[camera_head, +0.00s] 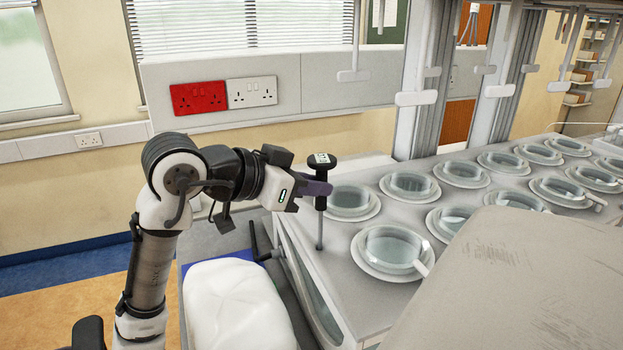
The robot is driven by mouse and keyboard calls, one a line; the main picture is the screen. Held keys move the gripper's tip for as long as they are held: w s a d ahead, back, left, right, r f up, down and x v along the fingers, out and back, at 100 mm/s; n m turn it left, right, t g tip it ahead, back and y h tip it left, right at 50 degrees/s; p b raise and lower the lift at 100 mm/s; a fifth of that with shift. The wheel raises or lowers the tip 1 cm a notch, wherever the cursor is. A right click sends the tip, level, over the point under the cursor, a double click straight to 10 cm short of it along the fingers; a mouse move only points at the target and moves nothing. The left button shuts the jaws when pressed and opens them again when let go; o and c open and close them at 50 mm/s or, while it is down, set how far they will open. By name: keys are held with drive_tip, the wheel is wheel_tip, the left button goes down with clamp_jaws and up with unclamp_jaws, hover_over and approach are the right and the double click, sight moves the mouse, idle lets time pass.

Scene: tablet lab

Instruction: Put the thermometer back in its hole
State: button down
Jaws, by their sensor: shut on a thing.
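The thermometer (321,172) has a dark head and handle with a thin grey stem pointing down. It stands upright at the left end of the grey bench top. My gripper (317,188) reaches in from the left and is shut on the thermometer just below its head. The stem's lower tip (319,246) is at or just above the bench surface; I cannot tell whether it touches.
Several glass vessels sit in round openings along the bench top (335,268), the closest ones (392,250) right of the thermometer. Paddles (415,98) hang above. A white bag (235,308) lies at lower left. A large grey surface (510,285) fills the lower right.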

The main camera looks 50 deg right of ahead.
drive_tip(key=shift+f+b, duration=2.55)
drive_tip(key=shift+f, duration=1.35)
drive_tip(key=c, duration=1.3)
unclamp_jaws()
drive_tip(key=b+v, duration=0.2)
drive_tip(key=v, duration=1.1)
drive_tip(key=shift+a+r+b, duration=0.1)
drive_tip(key=shift+a+b, duration=0.25)
drive_tip(key=shift+b, duration=0.05)
